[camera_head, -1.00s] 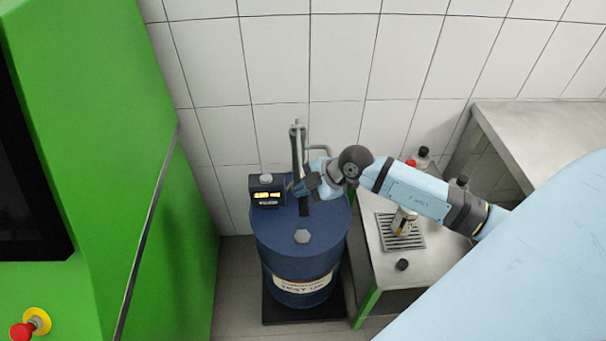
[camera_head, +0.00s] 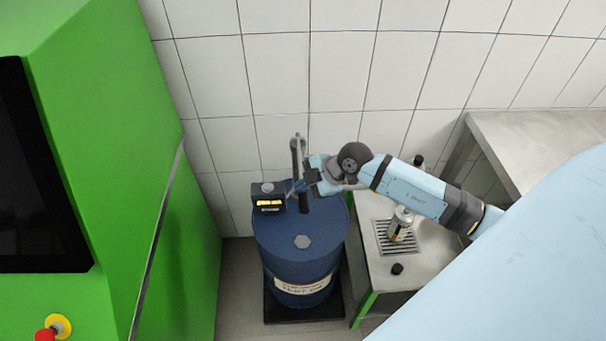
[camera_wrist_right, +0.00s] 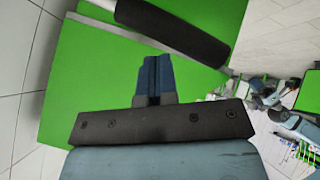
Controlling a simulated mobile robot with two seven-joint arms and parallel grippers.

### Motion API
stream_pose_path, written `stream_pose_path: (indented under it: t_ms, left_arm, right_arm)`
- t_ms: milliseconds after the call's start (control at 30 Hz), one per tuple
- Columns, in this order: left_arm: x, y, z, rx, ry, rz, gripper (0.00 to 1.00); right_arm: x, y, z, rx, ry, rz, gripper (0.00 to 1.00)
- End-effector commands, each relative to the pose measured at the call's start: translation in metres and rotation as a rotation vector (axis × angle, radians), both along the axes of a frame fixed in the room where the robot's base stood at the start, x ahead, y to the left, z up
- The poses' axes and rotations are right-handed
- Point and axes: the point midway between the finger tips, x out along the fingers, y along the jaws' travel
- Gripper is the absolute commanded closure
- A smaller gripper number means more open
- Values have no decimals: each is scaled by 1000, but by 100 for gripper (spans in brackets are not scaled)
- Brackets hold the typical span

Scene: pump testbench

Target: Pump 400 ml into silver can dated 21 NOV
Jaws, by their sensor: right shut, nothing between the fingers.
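A blue drum (camera_head: 300,285) carries a hand pump with an upright dark lever (camera_head: 298,160) and a small black meter (camera_head: 268,203) with a lit yellow display; its digits are too small to read. A silver can (camera_head: 401,221) stands on a grating (camera_head: 385,240) to the right, partly behind my right arm; I cannot read its date. My right gripper (camera_head: 296,189) is shut and empty beside the lever. In the right wrist view its blue fingers (camera_wrist_right: 153,76) are together, just short of a black cylindrical grip (camera_wrist_right: 172,30). My left gripper is out of view.
A black cap (camera_head: 397,269) lies on the metal bench (camera_head: 400,282) in front of the grating. A black-capped bottle (camera_head: 418,160) shows behind my arm. A green cabinet (camera_head: 110,120) stands left, a tiled wall behind, a grey table (camera_head: 540,135) right.

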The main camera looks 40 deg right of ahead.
Motion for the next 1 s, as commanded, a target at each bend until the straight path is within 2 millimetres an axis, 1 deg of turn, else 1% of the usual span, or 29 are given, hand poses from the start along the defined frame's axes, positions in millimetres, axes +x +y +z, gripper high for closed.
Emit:
stream_pose_path:
  t_ms: [33,167,567,667,867,1000]
  left_arm:
    - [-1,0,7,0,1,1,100]
    - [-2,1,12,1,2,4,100]
    - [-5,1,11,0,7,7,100]
    - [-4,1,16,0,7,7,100]
    - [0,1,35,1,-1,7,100]
    - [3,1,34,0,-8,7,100]
  right_arm:
    - [0,0,7,0,1,-1,100]
    - [1,0,13,1,0,0,100]
    - [1,-1,13,0,0,0,100]
    - [2,-1,20,1,-1,0,100]
    - [4,-2,40,1,-1,-1,100]
    - [5,-2,50,1,-3,0,100]
